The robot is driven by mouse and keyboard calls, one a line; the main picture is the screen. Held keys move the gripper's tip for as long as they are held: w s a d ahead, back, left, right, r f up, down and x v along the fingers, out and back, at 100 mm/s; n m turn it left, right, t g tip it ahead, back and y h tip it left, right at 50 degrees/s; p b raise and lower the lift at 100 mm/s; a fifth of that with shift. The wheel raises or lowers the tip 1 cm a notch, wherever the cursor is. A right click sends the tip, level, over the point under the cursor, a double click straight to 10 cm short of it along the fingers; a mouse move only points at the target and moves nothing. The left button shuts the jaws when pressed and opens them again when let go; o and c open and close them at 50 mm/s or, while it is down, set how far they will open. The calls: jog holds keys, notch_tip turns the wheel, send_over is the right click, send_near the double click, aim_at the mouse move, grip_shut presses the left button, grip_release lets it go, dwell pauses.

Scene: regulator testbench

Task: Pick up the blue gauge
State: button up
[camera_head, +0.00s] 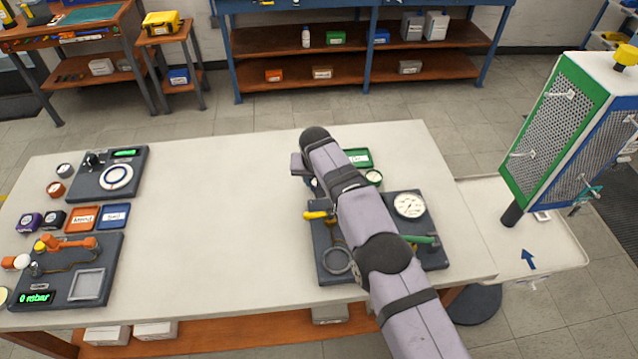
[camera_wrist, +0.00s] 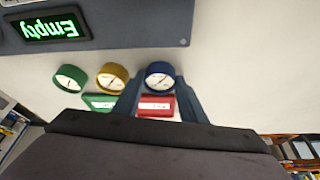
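The blue gauge (camera_wrist: 160,75), with a white dial, is on the pale tabletop in the wrist view, at the right end of a row of gauges. My gripper (camera_wrist: 160,85) is open, with one finger on each side of the blue gauge. A small gap seems to show beside the gauge; contact is hard to judge. In the head view my arm hides most of this spot, and I cannot make out the blue gauge or the fingertips there.
A yellow gauge (camera_wrist: 112,76) and a green gauge (camera_wrist: 70,78) stand left of the blue one. A red tray (camera_wrist: 157,106) and a green tray (camera_wrist: 98,102) lie close by. A dark testbench panel (camera_head: 424,256) sits under my arm. The middle tabletop (camera_head: 215,230) is clear.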

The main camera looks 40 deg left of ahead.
jog(key=shift+c, duration=1)
jog(key=shift+r, duration=0.1)
jog(key=shift+r+b, duration=0.3)
jog(key=shift+r, duration=0.2)
notch_tip(320, 180, up, 7)
jog(key=shift+p, duration=1.05)
jog(key=shift+r+p, duration=0.95)
jog(key=shift+p, duration=0.1)
jog(key=shift+r, duration=0.1)
